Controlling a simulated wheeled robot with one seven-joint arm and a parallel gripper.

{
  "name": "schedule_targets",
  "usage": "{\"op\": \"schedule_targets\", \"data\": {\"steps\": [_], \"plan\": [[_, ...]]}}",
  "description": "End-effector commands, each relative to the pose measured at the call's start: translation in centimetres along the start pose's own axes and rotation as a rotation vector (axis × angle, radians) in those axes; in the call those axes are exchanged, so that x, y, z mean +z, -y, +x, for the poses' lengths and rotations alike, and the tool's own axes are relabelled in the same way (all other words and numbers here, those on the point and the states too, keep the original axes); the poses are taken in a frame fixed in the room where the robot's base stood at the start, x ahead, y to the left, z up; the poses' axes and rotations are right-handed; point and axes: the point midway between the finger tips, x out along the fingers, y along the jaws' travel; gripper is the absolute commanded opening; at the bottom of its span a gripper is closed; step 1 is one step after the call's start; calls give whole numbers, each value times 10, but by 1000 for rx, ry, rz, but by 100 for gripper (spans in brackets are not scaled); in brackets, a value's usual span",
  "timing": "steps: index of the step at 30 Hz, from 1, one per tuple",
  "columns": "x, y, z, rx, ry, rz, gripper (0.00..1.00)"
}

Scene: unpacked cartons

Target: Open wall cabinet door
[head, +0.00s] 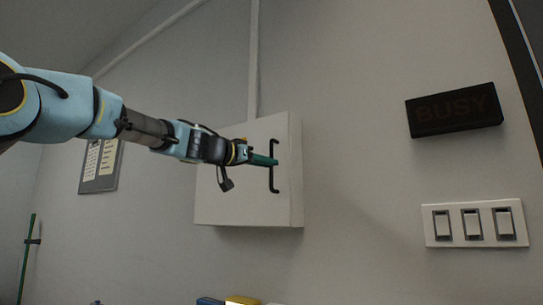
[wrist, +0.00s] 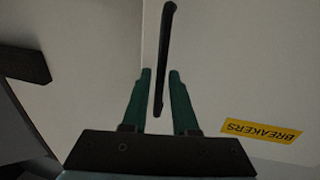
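The white wall cabinet (head: 288,208) hangs on the wall in the middle of the head view, and its door appears shut. A dark vertical bar handle (head: 274,180) is on the door near its right edge. In the wrist view the handle (wrist: 166,50) runs down between the fingers. My gripper (head: 272,162) reaches the handle from the left. Its two green fingers (wrist: 160,72) are open, one on each side of the handle, with gaps visible in the wrist view. A yellow BREAKERS label (wrist: 261,131) shows on the white surface at right in the wrist view.
A black BUSY sign (head: 454,110) and a switch panel (head: 475,224) are on the wall to the right. A grey board (head: 101,167) hangs at left. A conduit (head: 253,60) runs above the cabinet. A yellow object (head: 242,300) shows low below it.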

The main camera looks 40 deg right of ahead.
Motion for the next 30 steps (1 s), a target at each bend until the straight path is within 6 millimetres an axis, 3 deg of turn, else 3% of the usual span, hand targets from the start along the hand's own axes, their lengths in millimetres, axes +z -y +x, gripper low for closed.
{"op": "schedule_targets", "data": {"steps": [6, 16, 24, 30], "plan": [[-1, 0, 20, 0, 0, -1, 27], [1, 1, 23, -2, 0, 0, 27], [1, 1, 23, -2, 0, 0, 0], [1, 1, 23, -2, 0, 0, 0]]}}
